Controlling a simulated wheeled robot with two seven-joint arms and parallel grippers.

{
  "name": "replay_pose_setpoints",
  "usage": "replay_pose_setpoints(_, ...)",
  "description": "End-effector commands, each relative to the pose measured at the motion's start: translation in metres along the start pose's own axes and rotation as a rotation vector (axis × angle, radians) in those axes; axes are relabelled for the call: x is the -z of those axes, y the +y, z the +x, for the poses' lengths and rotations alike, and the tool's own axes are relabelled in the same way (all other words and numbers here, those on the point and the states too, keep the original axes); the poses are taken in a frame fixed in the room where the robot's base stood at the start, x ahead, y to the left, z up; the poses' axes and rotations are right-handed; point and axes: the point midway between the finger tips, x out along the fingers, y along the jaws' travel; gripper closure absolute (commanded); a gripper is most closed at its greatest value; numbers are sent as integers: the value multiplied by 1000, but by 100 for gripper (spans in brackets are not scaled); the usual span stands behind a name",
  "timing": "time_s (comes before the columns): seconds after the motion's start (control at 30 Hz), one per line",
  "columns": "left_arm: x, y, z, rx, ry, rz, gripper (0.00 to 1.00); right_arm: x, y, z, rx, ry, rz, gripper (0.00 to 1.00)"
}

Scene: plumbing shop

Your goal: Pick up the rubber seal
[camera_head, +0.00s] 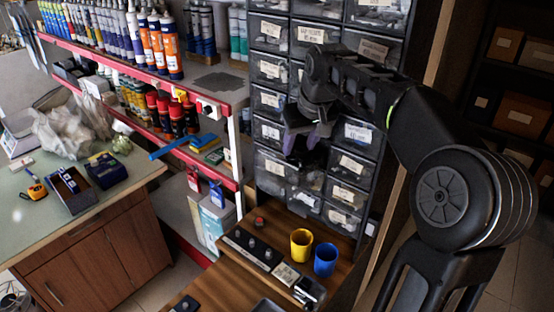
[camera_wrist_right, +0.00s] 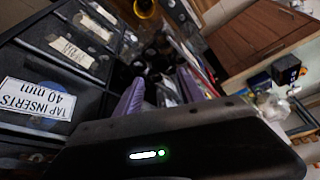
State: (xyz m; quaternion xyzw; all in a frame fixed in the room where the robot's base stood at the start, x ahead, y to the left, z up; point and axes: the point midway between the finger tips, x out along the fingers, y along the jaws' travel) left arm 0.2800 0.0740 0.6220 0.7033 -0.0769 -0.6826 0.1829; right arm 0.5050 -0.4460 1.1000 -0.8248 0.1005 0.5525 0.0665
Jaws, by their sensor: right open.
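I cannot make out a rubber seal in either view. My right gripper (camera_head: 302,142) is in front of the dark drawer cabinet (camera_head: 285,30), at its lower middle drawers, with its fingers pointing down. Its purple-grey fingers (camera_wrist_right: 160,92) stand apart and nothing shows between them. Part of the drawer area behind and below the fingers is hidden by the gripper. A drawer label reading "TAP INSERTS 40 mm" (camera_wrist_right: 38,100) is close on the left in the wrist view. My left gripper is not in view.
A yellow cup (camera_head: 301,243) and a blue cup (camera_head: 325,260) stand on a wooden surface below, beside a dark strip with small parts (camera_head: 250,248). A red-edged shelf (camera_head: 150,66) with tubes is at the left. A cluttered counter (camera_head: 45,225) is further left.

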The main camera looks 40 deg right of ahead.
Motion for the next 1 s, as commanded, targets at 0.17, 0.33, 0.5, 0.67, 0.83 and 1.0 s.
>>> replay_pose_setpoints(0.17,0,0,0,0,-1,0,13,0,0,0,0,0,1,54)
replay_pose_setpoints(0.33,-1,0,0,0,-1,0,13,0,0,0,0,0,0,54)
replay_pose_setpoints(0.5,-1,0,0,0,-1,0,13,0,0,4,0,-2,0,54)
replay_pose_setpoints(0.67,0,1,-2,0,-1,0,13,0,0,21,0,-2,0,54)
replay_pose_setpoints(0.83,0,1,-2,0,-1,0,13,0,0,27,0,0,1,54)
replay_pose_setpoints(1.0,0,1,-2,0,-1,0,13,0,0,27,0,0,0,54)
